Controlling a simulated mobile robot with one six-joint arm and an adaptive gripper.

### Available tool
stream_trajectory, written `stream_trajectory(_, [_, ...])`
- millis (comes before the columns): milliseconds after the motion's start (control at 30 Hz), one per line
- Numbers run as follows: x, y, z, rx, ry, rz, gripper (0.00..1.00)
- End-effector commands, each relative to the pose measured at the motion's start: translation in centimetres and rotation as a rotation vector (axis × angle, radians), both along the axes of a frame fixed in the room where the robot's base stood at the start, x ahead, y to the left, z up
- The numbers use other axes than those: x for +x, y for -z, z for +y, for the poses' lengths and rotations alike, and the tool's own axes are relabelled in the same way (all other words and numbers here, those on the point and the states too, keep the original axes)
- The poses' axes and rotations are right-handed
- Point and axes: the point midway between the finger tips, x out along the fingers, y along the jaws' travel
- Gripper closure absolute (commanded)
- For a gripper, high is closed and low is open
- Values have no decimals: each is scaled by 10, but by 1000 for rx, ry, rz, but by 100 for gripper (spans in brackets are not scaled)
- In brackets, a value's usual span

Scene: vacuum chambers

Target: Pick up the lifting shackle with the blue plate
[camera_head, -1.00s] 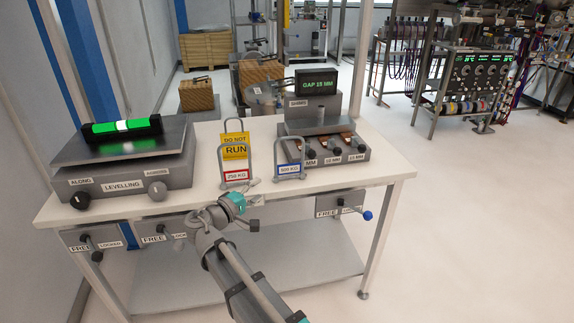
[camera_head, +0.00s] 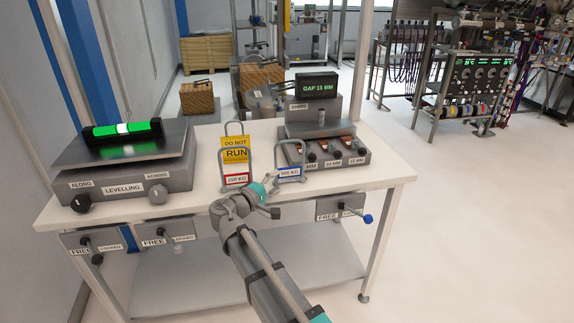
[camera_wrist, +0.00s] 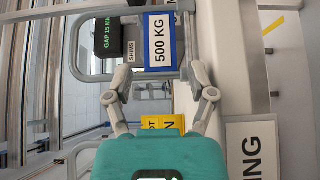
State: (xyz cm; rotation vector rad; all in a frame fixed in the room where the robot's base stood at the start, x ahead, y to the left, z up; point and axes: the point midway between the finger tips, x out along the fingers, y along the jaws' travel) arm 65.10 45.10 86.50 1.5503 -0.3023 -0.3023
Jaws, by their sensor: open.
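The lifting shackle with the blue plate (camera_head: 289,171) stands upright near the bench's front edge, a grey loop over a blue-edged plate marked 500 KG. In the wrist view its blue plate (camera_wrist: 161,41) appears between the fingertips, beyond or level with them; I cannot tell the exact depth. My gripper (camera_head: 270,186) is just left of and in front of this shackle in the head view. In the wrist view my gripper (camera_wrist: 160,74) is open with nothing clasped.
A red-plated shackle (camera_head: 237,180) stands to the left, by a yellow DO NOT RUN sign (camera_head: 235,150). The shims unit (camera_head: 325,152) with its GAP display (camera_head: 319,86) is behind right. A levelling plate (camera_head: 130,150) is at left. Bare bench (camera_head: 375,175) lies at right.

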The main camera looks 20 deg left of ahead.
Motion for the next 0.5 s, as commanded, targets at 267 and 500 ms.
stream_trajectory(267, [11,0,-5,0,0,0,29])
stream_trajectory(500, [11,0,-5,0,1,0,29])
